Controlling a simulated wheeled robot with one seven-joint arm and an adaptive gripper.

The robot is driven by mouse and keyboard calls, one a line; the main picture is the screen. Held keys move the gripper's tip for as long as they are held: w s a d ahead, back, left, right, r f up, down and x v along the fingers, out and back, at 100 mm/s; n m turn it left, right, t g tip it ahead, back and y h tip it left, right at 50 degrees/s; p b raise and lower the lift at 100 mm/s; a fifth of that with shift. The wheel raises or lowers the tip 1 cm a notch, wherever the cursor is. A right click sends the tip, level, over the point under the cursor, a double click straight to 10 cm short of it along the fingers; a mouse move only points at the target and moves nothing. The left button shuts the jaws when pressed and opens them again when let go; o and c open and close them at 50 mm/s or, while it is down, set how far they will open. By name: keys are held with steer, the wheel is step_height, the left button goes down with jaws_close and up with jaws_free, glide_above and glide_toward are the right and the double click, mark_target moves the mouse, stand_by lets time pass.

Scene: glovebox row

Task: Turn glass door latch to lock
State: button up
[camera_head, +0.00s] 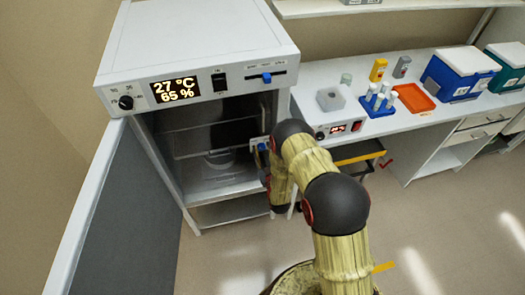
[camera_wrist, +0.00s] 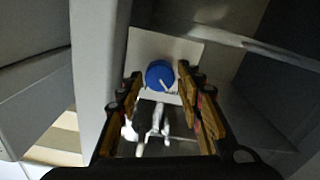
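The blue latch knob (camera_wrist: 160,75) is round with a pale pointer line, on a light plate (camera_wrist: 144,48). In the wrist view the line slants down to the right. The knob also shows as a small blue spot in the head view (camera_head: 262,147), at the right side of the cabinet opening. The glass door (camera_head: 195,140) appears as a faint clear pane across the chamber. My gripper (camera_wrist: 158,80) is open, its fingertips on either side of the knob in the picture. I cannot tell whether they touch it. In the head view my arm hides the gripper.
The cabinet (camera_head: 200,40) has a lit display reading 27 °C and 65 %. Its grey outer door (camera_head: 110,215) stands wide open at left. A bench to the right holds a blue tube rack (camera_head: 378,103), an orange tray (camera_head: 414,97) and a blue box (camera_head: 458,75).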

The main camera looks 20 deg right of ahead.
steer(key=c, duration=0.8)
steer(key=shift+c, duration=0.2)
steer(key=shift+m+b, duration=0.3)
steer(key=m+b, duration=0.2)
steer(key=m, duration=0.1)
steer(key=shift+m+b, duration=0.4)
steer(key=m+b, duration=0.3)
steer(key=m, duration=0.1)
steer(key=shift+d+m, duration=0.15)
steer(key=shift+m, duration=0.15)
steer(key=m+b, duration=0.3)
steer(key=m, duration=0.2)
steer(key=shift+d+f, duration=0.1)
steer(key=shift+m+b, duration=0.8)
steer(key=shift+m, duration=1.3)
